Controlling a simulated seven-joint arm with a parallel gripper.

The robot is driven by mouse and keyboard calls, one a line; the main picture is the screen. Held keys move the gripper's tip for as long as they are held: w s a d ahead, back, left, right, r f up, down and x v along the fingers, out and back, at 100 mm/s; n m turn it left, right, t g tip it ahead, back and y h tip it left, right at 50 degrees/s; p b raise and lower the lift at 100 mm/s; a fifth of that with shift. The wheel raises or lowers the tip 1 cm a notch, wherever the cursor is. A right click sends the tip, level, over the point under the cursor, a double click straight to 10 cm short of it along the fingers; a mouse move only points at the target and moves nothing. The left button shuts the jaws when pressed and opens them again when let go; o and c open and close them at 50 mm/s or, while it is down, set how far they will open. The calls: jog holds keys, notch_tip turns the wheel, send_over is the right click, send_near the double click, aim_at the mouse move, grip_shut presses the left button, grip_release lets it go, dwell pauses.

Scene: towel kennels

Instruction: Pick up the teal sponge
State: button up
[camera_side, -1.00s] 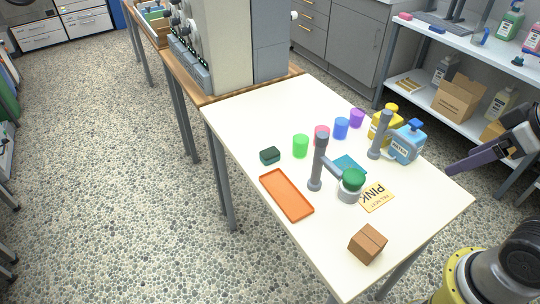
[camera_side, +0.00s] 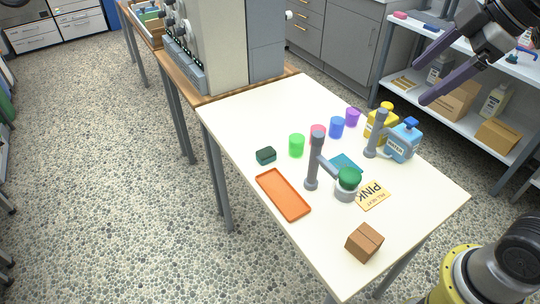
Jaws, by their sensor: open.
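The teal sponge (camera_side: 266,156) is a small block with a dark top and teal lower part. It lies on the left part of the white table (camera_side: 250,115), just beyond the orange tray (camera_side: 283,194). A flat teal piece (camera_side: 345,163) lies mid-table behind the grey posts. My gripper (camera_side: 419,82) is at the upper right, with its two dark purple fingers spread wide and nothing between them. It is raised, well away from the sponge.
Green (camera_side: 297,145), pink, blue (camera_side: 337,127) and purple cups stand in a row. Yellow and blue bottles (camera_side: 403,140) stand right. A brown box (camera_side: 364,242) sits in front.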

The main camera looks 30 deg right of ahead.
jog(key=w+a+r+n+g+y, duration=0.1)
jog(key=w+n, duration=0.1)
jog(key=w, duration=0.5)
jog(key=w+a+n, duration=0.2)
jog(key=w+n, duration=0.1)
jog(key=w, duration=0.4)
jog(key=n+g+y, duration=0.2)
jog(key=n+g, duration=0.1)
jog(key=g, duration=0.2)
send_over(266, 152)
jog(key=d, duration=0.3)
notch_tip(266, 152, down, 32)
jog(key=shift+w+r, duration=0.1)
jog(key=shift+w, duration=0.05)
jog(key=shift+x, duration=2.95)
grip_shut()
